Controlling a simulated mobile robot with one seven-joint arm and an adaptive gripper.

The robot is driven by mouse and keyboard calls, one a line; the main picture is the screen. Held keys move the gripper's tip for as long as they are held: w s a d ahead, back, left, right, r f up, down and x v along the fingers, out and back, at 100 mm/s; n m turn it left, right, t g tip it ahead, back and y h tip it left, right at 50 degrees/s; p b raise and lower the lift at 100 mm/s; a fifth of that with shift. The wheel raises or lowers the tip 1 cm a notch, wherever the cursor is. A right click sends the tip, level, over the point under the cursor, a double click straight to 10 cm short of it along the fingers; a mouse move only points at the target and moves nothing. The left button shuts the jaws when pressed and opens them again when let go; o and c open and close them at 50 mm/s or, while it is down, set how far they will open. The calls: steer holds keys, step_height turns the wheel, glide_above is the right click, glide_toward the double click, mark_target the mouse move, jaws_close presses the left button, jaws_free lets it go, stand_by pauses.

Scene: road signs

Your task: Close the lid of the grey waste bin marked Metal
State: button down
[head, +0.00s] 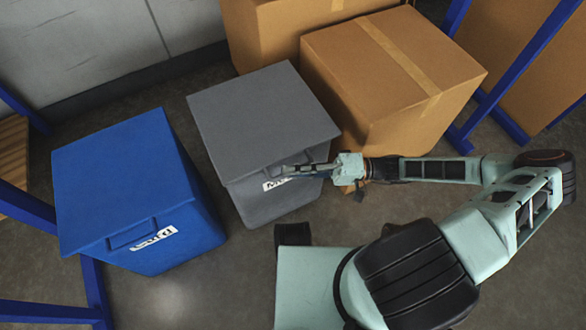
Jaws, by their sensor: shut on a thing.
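The grey waste bin (272,207) stands in the middle of the head view, with a white label low on its front that my gripper partly covers. Its grey lid (262,112) lies over the top of the bin and looks down or nearly down; I cannot tell whether a small gap is left at the front edge. My gripper (288,170) is at the front edge of the lid, by the handle (272,173), reaching in from the right. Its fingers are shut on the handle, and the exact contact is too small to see.
A blue bin (125,180) with its lid down stands to the left of the grey bin. Cardboard boxes (390,75) stand behind and to the right, close to the grey bin. Blue rack posts (515,75) rise at the sides. Floor (190,295) is clear in front.

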steer(key=c, duration=2.3)
jaws_free()
steer(key=shift+d+f, duration=0.1)
steer(key=shift+f, duration=0.4)
steer(key=shift+r, duration=0.1)
steer(key=w+d, duration=0.1)
steer(key=d, duration=1.1)
steer(key=shift+w+f, duration=0.2)
steer(key=shift+f, duration=0.15)
